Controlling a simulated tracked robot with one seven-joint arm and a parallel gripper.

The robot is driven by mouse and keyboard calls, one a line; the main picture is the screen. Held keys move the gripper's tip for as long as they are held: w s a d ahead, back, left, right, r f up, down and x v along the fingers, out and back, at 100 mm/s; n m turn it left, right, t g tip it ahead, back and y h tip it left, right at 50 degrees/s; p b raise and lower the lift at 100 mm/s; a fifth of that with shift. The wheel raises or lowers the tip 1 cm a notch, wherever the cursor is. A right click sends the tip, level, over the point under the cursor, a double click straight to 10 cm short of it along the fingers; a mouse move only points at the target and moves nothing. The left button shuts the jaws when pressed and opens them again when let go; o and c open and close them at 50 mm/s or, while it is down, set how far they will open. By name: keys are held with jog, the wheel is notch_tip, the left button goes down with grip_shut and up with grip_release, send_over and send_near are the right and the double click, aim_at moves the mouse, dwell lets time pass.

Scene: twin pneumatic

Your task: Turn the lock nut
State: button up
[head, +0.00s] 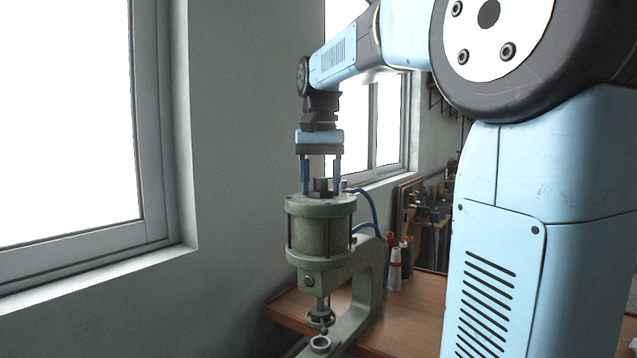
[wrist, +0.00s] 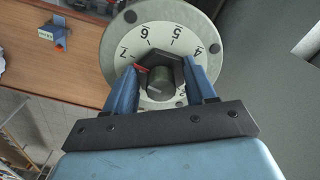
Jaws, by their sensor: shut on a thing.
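In the head view the nut (head: 319,195) sits on top of the green press cylinder (head: 320,228). My gripper (head: 320,188) points straight down over the cylinder, with one blue finger on each side of the nut. In the wrist view my gripper (wrist: 161,70) is shut on the nut. The fingers hide part of the nut's sides and some of the dial.
The press's green C-frame (head: 368,285) stands on a wooden bench (head: 415,315) near the grey wall. A blue hose (head: 374,212) runs beside the cylinder. Several bottles (head: 394,268) stand just behind it. A window (head: 70,120) is at left.

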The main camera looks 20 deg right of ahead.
jog(key=shift+n, duration=0.3)
jog(key=n, duration=0.5)
jog(key=shift+d, duration=0.1)
jog(key=n, duration=0.6)
jog(key=shift+d, duration=0.1)
jog(key=shift+n, duration=0.3)
jog(key=o, duration=1)
jog(key=shift+o, duration=0.2)
jog(key=shift+r, duration=0.1)
